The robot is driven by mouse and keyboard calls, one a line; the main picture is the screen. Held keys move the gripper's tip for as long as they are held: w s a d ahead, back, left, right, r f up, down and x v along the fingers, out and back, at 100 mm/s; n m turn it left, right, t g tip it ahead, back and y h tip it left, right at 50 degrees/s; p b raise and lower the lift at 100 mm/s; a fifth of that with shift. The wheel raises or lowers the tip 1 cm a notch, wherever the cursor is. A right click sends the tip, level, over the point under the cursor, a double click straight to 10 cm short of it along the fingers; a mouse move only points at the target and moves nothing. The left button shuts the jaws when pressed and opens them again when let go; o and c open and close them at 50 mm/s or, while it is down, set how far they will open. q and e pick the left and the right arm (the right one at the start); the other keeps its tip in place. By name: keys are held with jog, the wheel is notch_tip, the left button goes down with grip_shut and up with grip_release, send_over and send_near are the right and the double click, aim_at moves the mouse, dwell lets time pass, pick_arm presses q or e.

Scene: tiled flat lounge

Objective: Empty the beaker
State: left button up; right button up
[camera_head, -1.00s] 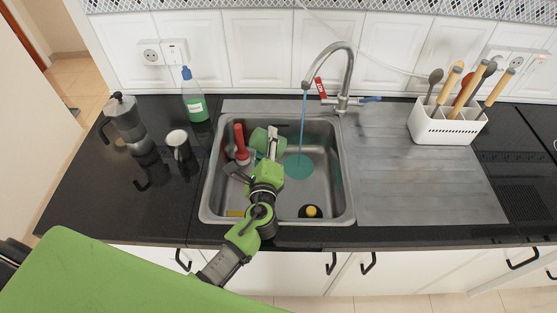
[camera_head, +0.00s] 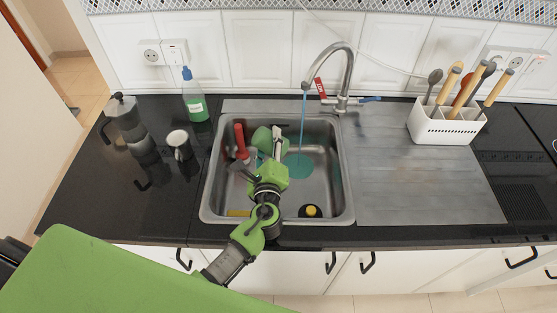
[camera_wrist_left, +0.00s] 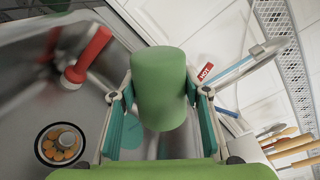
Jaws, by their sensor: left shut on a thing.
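The beaker looks like a plain green cylinder (camera_wrist_left: 160,85) between my left gripper's fingers in the left wrist view. In the head view it shows as a green shape (camera_head: 262,139) over the back left part of the sink. My left gripper (camera_head: 279,140) is shut on it, with one teal finger pad on each side in the wrist view (camera_wrist_left: 160,125). The beaker looks tilted in the head view; its opening and inside are hidden. The sink (camera_head: 334,190) lies below it. My right gripper is not in view.
Blue water runs from the tap (camera_head: 347,70) into a teal pool (camera_head: 298,167). A red-handled tool (camera_head: 240,139) stands at the sink's left. A black round piece with yellow (camera_head: 310,211) lies front right. A mug (camera_head: 178,139), moka pot (camera_head: 124,120) and bottle (camera_head: 195,103) stand left.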

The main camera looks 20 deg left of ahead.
pick_arm(q)
jog(key=shift+w+d+r+m+p, duration=0.2)
jog(key=shift+d+m, duration=0.35)
jog(key=shift+m, duration=0.4)
jog(key=shift+w+d+f+m+p, duration=0.1)
jog(key=shift+d+m+p, duration=0.3)
jog(key=shift+m, duration=0.55)
dwell(0.8)
dwell(0.8)
